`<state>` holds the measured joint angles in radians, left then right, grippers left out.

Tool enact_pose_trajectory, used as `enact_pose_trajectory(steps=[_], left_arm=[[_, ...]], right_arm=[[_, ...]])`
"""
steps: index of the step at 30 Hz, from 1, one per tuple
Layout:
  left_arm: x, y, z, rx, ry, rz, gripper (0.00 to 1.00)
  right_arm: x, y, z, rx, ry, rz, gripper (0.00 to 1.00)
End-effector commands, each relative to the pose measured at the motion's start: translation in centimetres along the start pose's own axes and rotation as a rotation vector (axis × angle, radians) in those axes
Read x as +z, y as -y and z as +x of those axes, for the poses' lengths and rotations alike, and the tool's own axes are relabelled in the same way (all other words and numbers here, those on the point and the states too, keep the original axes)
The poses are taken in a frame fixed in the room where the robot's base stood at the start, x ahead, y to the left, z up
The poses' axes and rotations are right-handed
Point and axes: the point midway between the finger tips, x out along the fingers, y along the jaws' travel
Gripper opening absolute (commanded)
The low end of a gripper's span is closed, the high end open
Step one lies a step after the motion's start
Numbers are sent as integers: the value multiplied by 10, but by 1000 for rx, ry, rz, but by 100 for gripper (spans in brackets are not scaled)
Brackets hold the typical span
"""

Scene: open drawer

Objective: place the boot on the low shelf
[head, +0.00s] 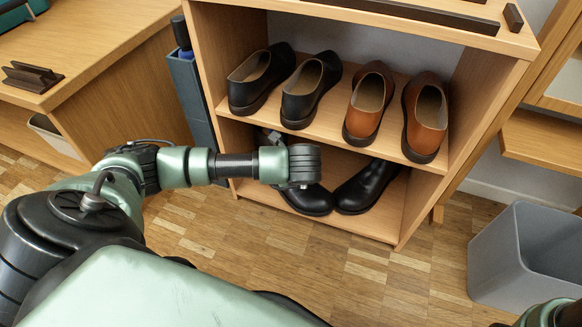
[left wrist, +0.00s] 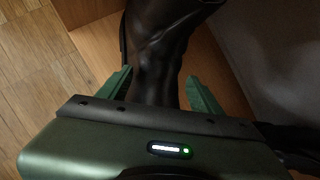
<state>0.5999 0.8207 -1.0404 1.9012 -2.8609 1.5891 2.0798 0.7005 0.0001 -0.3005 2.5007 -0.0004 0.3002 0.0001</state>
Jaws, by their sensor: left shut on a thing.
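My left gripper (head: 303,183) reaches in from the left to the low shelf (head: 345,226) of the wooden shoe rack. It is shut on a black boot (head: 310,201), whose toe shows below the wrist at the left part of the low shelf. In the left wrist view the boot's dark leather shaft (left wrist: 160,60) lies between the two green fingers (left wrist: 160,92). I cannot tell whether its sole touches the board. A second black boot (head: 368,188) stands just right of it on the same shelf. My right gripper is out of view.
The upper shelf (head: 330,125) holds a black pair (head: 310,90) and a brown pair (head: 425,115) of shoes, close above my wrist. A grey bin (head: 500,255) stands at the right on the floor. A desk (head: 100,50) is at the left.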

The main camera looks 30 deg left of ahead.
Motion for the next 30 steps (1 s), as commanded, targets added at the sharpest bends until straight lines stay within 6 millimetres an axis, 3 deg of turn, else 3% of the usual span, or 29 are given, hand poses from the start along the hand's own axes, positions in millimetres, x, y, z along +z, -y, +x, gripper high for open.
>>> enact_pose_trajectory(steps=[6, 12, 21, 22, 24, 30], left_arm=[[18, 8, 14, -2, 2, -3, 0], [8, 4, 25, -1, 1, 0, 0], [6, 0, 27, 7, -1, 3, 0], [4, -1, 28, 12, -5, 5, 70], [4, -2, 28, 12, -5, 6, 89], [5, 1, 27, 7, -3, 3, 91]], right_arm=[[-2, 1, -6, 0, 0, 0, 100], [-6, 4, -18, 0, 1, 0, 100], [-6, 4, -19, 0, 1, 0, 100], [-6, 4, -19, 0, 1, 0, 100], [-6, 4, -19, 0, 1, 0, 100], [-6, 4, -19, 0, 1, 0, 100]])
